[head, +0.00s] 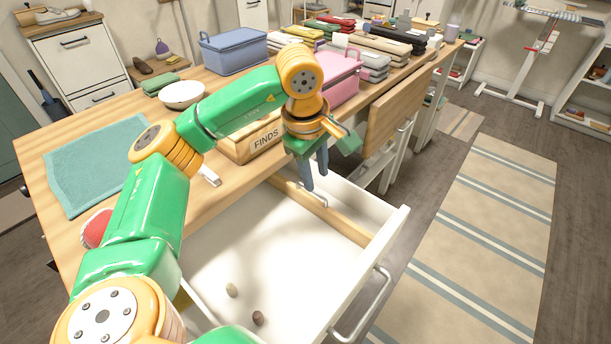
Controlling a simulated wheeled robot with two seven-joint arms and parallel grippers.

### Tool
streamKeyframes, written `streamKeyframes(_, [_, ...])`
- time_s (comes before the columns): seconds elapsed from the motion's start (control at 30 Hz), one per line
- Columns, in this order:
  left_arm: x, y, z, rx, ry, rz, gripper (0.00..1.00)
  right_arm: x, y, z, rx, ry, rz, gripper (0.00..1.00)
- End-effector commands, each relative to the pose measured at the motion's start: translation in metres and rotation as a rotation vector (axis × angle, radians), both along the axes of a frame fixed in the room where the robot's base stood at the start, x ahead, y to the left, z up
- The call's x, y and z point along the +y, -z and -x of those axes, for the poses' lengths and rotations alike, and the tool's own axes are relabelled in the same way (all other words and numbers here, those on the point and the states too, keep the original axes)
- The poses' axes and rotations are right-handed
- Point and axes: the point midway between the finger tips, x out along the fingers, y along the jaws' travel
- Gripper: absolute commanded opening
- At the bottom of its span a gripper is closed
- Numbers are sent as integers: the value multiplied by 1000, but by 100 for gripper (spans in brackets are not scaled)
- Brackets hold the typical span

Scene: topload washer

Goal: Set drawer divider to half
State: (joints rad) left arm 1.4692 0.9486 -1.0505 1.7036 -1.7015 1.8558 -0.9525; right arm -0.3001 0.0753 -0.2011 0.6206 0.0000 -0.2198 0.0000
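The drawer (225,255) is pulled out from under the wooden table, white inside. A light wooden strip (345,226), apparently the divider, runs across the drawer towards its right side. A small metal handle or clip (312,198) shows at the strip. My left gripper (315,181) points down just above this strip, its two grey fingers apart with nothing seen between them. Whether the fingertips touch the strip or handle cannot be told. My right gripper is not in view.
Two small stubs, one beige (232,290) and one brown (258,318), lie on the drawer floor. A metal handle (365,310) fronts the drawer.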

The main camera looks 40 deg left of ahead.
Motion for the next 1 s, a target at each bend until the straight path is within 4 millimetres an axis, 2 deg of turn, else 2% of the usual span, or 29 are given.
streamKeyframes(0.1, [-1,25,-4,5,0,1,40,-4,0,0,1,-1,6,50])
streamKeyframes(0.23, [-1,44,-8,4,-1,2,40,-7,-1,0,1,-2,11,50])
streamKeyframes(0.33, [-1,51,-9,2,0,1,40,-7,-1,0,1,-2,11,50])
streamKeyframes(0.53, [-1,52,-10,1,0,2,40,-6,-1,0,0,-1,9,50])
streamKeyframes(0.57, [-1,52,-10,1,0,2,34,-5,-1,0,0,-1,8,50])
streamKeyframes(0.6, [-1,52,-10,1,0,2,24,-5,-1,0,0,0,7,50])
streamKeyframes(0.7, [-2,52,-10,1,0,2,0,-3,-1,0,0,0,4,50])
streamKeyframes(1.0, [-2,52,-10,1,0,2,0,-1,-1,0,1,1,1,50])
